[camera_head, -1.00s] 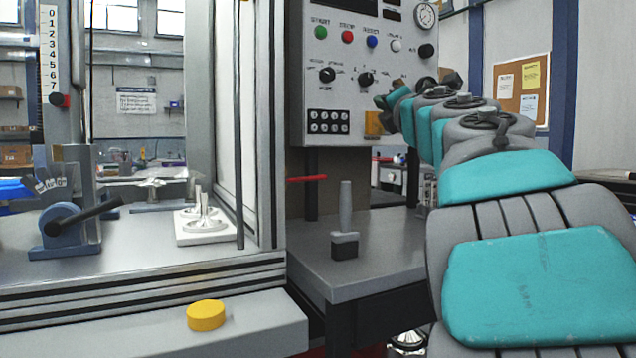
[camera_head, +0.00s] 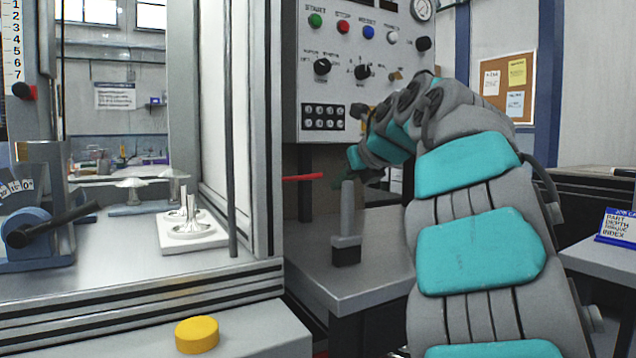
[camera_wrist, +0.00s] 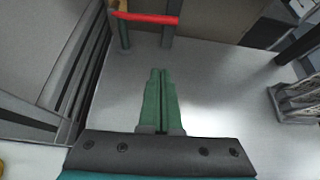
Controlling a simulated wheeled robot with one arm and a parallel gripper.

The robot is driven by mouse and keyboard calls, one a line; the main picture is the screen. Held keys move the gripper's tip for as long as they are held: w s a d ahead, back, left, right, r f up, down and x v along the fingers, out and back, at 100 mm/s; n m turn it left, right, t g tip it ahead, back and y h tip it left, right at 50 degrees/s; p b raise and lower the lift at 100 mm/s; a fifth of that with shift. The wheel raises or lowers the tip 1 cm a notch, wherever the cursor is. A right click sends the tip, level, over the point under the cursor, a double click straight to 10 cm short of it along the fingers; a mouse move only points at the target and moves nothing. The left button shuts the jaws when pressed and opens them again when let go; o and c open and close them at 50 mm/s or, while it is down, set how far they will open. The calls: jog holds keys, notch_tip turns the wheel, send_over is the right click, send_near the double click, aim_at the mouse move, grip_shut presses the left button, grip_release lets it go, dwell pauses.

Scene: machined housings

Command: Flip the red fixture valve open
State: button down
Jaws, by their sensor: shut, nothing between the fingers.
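My gripper (camera_head: 340,181) is just right of the lever's free end in the head view. In the wrist view my green fingers (camera_wrist: 158,72) are shut together and empty, pointing toward the lever with a visible gap between. The valve's body behind the lever is mostly hidden.
The control panel (camera_head: 352,70) hangs above. A white plate with metal parts (camera_head: 190,231) and a blue clamp (camera_head: 38,230) lie left, beyond the frame post.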

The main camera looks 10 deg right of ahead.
aim_at(301, 177)
jog(key=x, duration=0.9)
jog(key=shift+w+p, duration=0.2)
jog(key=shift+p, duration=0.2)
jog(key=shift+w+a+r+p, duration=0.1)
jog(key=shift+w+r+p, duration=0.15)
jog(key=shift+r, duration=0.35)
jog(key=shift+w+a+r+p, duration=0.15)
jog(key=shift+r+p, duration=0.25)
jog(key=shift+r, duration=0.25)
jog(key=shift+w+a+r+p, duration=0.1)
jog(key=shift+w+r+p, duration=0.2)
jog(key=shift+r, duration=0.3)
jog(key=shift+s, duration=0.15)
jog(key=shift+r+b, duration=0.15)
jog(key=shift+b, duration=0.25)
